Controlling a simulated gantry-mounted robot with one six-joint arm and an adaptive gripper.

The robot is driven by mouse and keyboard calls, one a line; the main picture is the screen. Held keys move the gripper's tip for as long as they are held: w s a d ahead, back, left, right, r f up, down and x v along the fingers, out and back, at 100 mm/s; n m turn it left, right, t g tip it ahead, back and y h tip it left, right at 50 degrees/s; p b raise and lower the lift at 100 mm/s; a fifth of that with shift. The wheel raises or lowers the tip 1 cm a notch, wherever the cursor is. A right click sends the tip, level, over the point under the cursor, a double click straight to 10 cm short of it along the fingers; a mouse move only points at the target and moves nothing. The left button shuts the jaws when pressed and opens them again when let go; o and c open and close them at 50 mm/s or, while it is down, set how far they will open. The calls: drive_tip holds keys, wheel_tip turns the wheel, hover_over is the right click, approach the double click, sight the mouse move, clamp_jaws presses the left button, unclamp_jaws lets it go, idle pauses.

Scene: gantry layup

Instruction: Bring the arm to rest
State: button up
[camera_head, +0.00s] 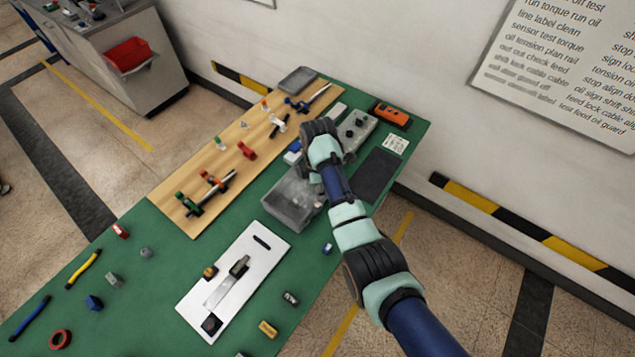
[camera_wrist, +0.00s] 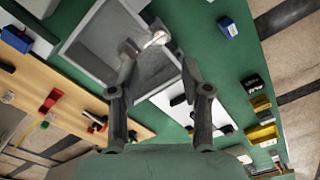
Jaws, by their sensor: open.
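My arm (camera_head: 345,205) reaches over the green table from the lower right in the head view. My gripper (camera_wrist: 158,62) is open in the wrist view, its two fingers apart. Behind the fingers, the grey open bin (camera_wrist: 88,38) fills the upper middle. A small shiny object (camera_wrist: 155,40) shows between the fingertips, against the bin; I cannot tell whether it touches a finger. In the head view the bin (camera_head: 280,212) stands just left of my arm, and the arm hides my fingers.
A wooden board (camera_head: 190,190) with several colored clamps and parts lies left of the bin. A white plate (camera_head: 245,262) with a metal piece lies in front. A grey box with knobs (camera_head: 357,130), an orange device (camera_head: 390,114) and a dark pad (camera_head: 377,176) lie near my arm.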

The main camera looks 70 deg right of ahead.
wheel_tip(320, 180, up, 3)
drive_tip(key=shift+f, duration=0.15)
idle(0.5)
